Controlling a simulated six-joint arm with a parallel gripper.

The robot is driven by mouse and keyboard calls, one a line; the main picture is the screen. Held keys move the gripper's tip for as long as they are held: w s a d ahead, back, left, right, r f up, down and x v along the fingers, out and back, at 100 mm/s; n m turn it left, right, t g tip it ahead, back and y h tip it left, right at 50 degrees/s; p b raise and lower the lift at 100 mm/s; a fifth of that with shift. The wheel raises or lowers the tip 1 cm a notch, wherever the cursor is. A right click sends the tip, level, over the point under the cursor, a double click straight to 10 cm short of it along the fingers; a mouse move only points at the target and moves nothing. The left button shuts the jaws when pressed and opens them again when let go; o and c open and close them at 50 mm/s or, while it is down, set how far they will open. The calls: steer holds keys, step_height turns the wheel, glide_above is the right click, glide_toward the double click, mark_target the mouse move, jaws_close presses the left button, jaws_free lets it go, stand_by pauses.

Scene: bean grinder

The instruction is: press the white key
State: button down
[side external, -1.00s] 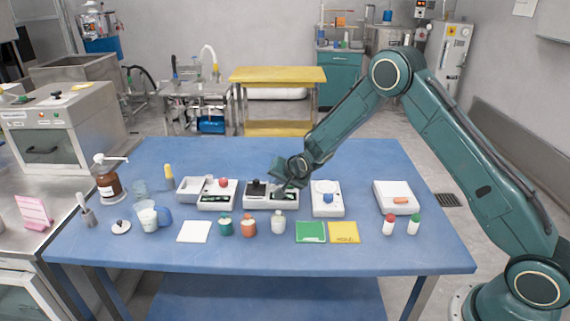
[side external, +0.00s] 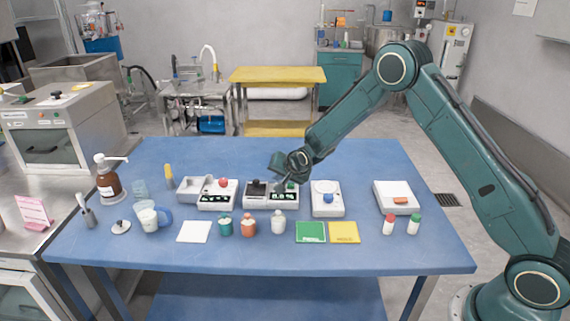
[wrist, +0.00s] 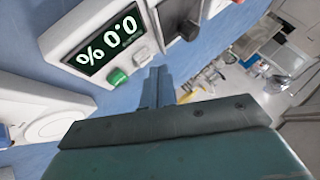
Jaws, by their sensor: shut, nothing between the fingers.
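The white device (side external: 262,206) stands in the middle of the blue table, with a dark square part on its left and a small display on its right. In the wrist view its dark display (wrist: 112,40) reads "% 0.0", turned over. The white key (wrist: 142,56) sits on its edge beside a green key (wrist: 118,77). My gripper (wrist: 158,70) is shut and empty, its tips close by the white key; I cannot tell whether they touch it. In the side view my gripper (side external: 281,186) is over the device and the white key cannot be made out.
A white device with a red knob (side external: 223,183) stands to the left and one with a blue knob (side external: 328,198) to the right. Small jars (side external: 249,226) and green and yellow cards (side external: 311,232) lie in front. The table's front strip is clear.

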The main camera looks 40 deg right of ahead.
stand_by(0.3)
steer(key=shift+r, duration=2.55)
